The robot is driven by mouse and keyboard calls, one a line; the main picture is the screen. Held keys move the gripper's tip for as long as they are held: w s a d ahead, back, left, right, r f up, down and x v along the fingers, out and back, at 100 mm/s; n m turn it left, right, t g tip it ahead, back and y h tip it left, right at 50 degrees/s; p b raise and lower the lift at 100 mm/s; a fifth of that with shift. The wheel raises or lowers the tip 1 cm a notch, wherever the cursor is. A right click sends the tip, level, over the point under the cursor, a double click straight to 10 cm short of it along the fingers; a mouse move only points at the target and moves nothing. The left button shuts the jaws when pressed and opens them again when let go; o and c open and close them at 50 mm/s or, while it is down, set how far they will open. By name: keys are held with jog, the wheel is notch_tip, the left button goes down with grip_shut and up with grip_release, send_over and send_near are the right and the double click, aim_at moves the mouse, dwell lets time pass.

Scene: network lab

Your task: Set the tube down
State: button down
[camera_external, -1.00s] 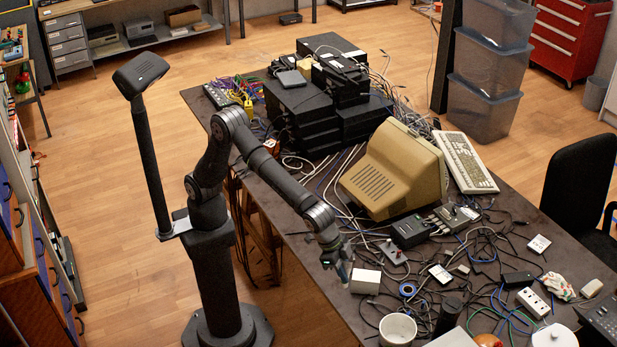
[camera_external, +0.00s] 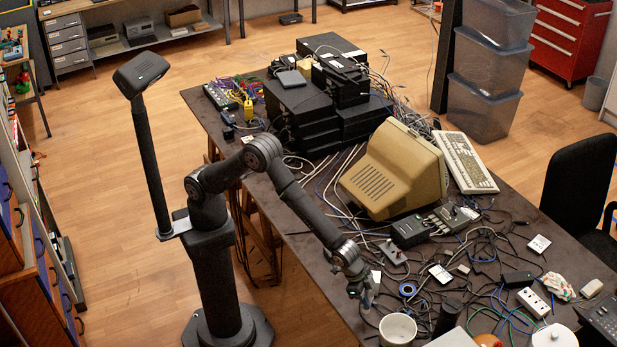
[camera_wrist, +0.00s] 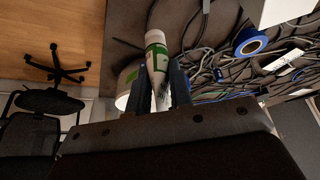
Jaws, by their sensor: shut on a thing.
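The tube (camera_wrist: 156,52) is white with green bands and shows in the wrist view. It stands out between the two dark fingers of my gripper (camera_wrist: 160,76), which are shut on it. In the outside view my gripper (camera_external: 364,296) is over the near edge of the dark table (camera_external: 310,262), just behind and left of a white mug-like container (camera_external: 397,330). The tube itself is hard to make out there. I cannot tell whether its lower end touches the table.
A blue tape roll (camera_external: 407,289) and many loose cables lie to the right of my gripper. A beige monitor (camera_external: 392,172) and a keyboard (camera_external: 465,162) stand farther back. A white power strip (camera_external: 533,302) lies at the right. A strip of bare table runs along the near left edge.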

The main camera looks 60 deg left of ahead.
jog(key=shift+w+f, duration=0.35)
jog(key=shift+f, duration=0.5)
jog(key=shift+w+f, duration=0.35)
jog(key=shift+f, duration=0.55)
jog(key=shift+w+f, duration=0.35)
jog(key=shift+f, duration=0.5)
jog(key=shift+f, duration=0.15)
jog(key=c, duration=1.3)
grip_release()
jog(key=v, duration=1.2)
jog(key=shift+d, duration=0.1)
